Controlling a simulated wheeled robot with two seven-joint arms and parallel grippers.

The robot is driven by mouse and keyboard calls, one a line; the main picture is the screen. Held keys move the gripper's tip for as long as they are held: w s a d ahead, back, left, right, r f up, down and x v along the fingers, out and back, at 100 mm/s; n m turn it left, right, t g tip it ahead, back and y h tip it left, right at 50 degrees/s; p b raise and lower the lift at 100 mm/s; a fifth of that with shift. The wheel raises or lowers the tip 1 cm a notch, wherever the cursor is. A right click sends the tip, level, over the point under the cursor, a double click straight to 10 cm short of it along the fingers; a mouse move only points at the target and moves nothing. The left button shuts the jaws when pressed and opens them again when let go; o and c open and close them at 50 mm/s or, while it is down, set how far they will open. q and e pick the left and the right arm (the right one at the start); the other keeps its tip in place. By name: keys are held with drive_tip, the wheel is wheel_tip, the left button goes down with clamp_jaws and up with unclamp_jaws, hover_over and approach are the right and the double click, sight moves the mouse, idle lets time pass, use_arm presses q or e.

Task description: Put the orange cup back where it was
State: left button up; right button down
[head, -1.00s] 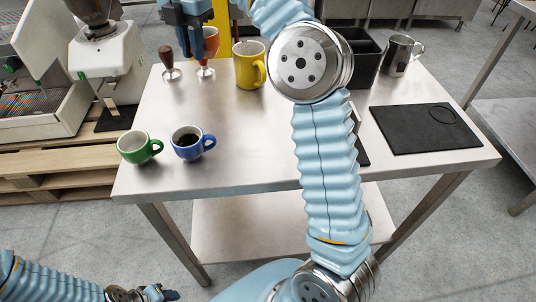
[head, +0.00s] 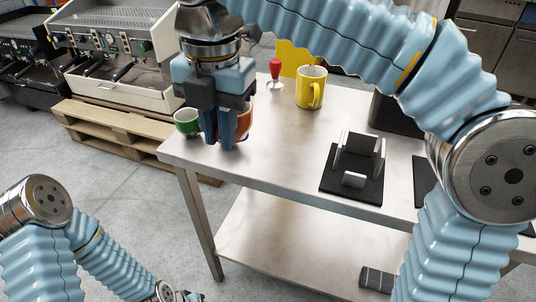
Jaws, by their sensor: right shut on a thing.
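The orange cup (head: 246,120) is mostly hidden behind my right gripper (head: 220,142), which is shut on it at the table's front left. I cannot tell whether the cup touches the table top. The green cup (head: 187,121) stands just left of the gripper, partly covered by it.
A yellow mug (head: 310,90) and a red-handled tamper (head: 275,74) stand farther back on the steel table (head: 275,150). A metal holder on a black mat (head: 345,188) is to the right. My right arm hides the back right. The table's middle is clear.

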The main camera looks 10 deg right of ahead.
sight(244, 125)
drive_tip(key=w+d+f, duration=0.1)
drive_tip(key=d, duration=0.1)
drive_tip(key=w+d+f, duration=0.1)
drive_tip(key=w+d, duration=0.1)
drive_tip(key=shift+w+f, duration=0.15)
drive_tip(key=shift+f, duration=0.05)
drive_tip(key=f, duration=0.1)
drive_tip(key=w+d+f+b, duration=0.1)
drive_tip(key=w+d+f, duration=0.1)
drive_tip(key=f, duration=0.1)
drive_tip(key=shift+d, duration=0.2)
drive_tip(key=f, duration=0.1)
drive_tip(key=f+b, duration=0.1)
drive_tip(key=w+d+f, duration=0.1)
drive_tip(key=f, duration=0.1)
drive_tip(key=shift+d, duration=0.1)
drive_tip(key=shift+f, duration=0.35)
drive_tip(key=c, duration=1.5)
unclamp_jaws()
drive_tip(key=shift+f, duration=0.15)
drive_tip(key=o, duration=0.4)
